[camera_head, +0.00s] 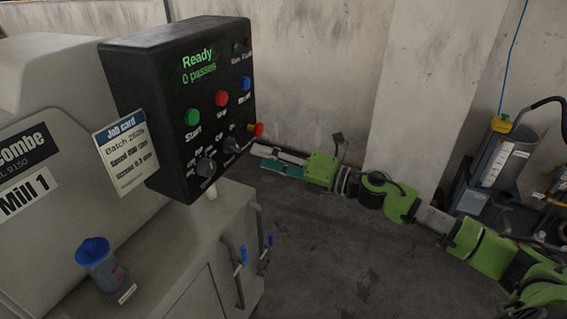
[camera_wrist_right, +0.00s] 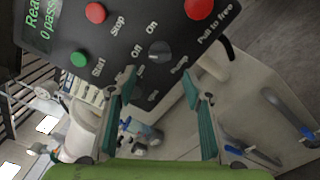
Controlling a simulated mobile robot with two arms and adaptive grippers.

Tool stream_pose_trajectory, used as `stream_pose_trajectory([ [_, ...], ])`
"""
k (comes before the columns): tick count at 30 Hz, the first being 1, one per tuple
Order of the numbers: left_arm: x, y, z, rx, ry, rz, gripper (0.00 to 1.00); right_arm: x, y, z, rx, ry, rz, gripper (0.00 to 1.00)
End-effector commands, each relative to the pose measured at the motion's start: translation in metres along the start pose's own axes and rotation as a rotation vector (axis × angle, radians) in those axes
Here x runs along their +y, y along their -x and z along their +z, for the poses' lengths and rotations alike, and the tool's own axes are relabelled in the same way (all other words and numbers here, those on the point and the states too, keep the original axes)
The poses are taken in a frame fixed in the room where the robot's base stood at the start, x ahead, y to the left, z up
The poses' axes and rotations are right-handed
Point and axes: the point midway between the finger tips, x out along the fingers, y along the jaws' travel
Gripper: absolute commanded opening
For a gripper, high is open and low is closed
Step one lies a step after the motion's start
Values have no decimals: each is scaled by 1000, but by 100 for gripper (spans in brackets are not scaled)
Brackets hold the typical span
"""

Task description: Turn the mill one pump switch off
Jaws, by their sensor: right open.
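The black control box (camera_head: 165,115) of Mill 1 shows "Ready, 0 passes" on its screen. Its lower face has two dark rotary knobs, one at lower left (camera_head: 206,167) and one nearer the red stop (camera_head: 232,146). The wrist view shows both, the upper knob (camera_wrist_right: 160,50) and the lower knob (camera_wrist_right: 138,94). My left gripper is out of view.
A green start button (camera_head: 192,117), red stop button (camera_head: 221,98) and red mushroom stop (camera_head: 257,129) share the panel. A job card (camera_head: 124,158) hangs on its left. A blue-lidded cup (camera_head: 100,265) stands on the mill.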

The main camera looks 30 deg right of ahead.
Motion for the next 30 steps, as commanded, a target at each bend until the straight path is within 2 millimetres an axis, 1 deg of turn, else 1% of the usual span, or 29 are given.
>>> stream_pose_trajectory([
  [1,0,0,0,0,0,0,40,-2,8,-1,0,-3,-3,46],
  [6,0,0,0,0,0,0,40,-2,27,-1,1,-3,-3,46],
  [12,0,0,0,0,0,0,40,-1,40,-1,1,-2,-1,46],
  [17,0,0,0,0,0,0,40,-1,43,-1,1,-1,0,46],
  [30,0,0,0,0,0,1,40,0,43,0,0,-1,0,46],
])
